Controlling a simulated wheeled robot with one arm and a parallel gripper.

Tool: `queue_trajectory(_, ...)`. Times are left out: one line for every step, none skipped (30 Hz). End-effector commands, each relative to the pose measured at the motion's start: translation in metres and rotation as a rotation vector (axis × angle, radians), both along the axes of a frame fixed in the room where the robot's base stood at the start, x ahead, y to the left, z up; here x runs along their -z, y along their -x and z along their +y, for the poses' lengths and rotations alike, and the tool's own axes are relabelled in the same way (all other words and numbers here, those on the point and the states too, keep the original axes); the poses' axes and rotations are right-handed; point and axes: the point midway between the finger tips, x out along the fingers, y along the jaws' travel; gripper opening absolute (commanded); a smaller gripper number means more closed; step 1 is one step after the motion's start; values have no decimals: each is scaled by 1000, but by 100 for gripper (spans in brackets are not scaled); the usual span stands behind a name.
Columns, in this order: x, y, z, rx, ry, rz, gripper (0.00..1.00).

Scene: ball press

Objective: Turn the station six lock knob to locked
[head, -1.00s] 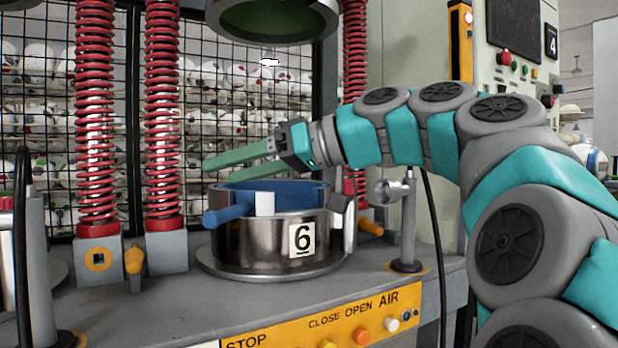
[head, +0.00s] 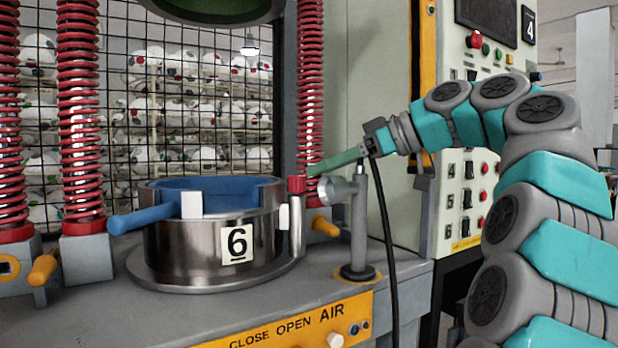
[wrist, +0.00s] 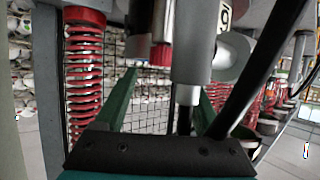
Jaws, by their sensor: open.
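The station six mould (head: 165,238) is a round steel ring with a blue inside, a blue handle at left and a black 6 on a white plate. A small red knob (head: 296,185) tops a thin steel post at the mould's right side; it looks like the lock knob. My gripper (head: 316,170) has green fingers and is open, its tips close by the red knob in the picture. In the wrist view, which looks upside down, the red knob (wrist: 161,55) shows between and beyond the fingers (wrist: 166,85). I cannot tell whether they touch it.
A grey stand with a cone-shaped head (head: 358,225) and a black hose stand just right of the knob, near my fingers. Red springs (head: 80,120) and a wire mesh (head: 200,110) are behind. A switch panel (head: 468,200) is at right.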

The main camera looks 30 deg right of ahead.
Motion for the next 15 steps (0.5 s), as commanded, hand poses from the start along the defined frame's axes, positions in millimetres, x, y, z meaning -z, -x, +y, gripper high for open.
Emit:
queue_trajectory(3,-4,4,-2,-1,3,72)
queue_trajectory(5,-7,6,-3,-3,6,72)
queue_trajectory(7,-11,9,-5,-4,7,72)
queue_trajectory(9,-14,11,-3,-3,5,72)
queue_trajectory(10,-17,13,-2,-2,4,72)
queue_trajectory(12,-21,15,1,-2,4,72)
queue_trajectory(13,-23,16,1,-2,5,72)
queue_trajectory(15,-26,19,-1,-2,5,72)
queue_trajectory(16,-29,21,-3,-3,6,72)
queue_trajectory(17,-31,23,-3,-3,6,72)
queue_trajectory(18,-32,24,-3,-3,5,72)
queue_trajectory(18,-35,26,-3,-3,3,72)
queue_trajectory(19,-36,27,-1,-2,2,72)
queue_trajectory(19,-37,27,-1,-1,1,72)
queue_trajectory(20,-38,28,-1,-1,1,72)
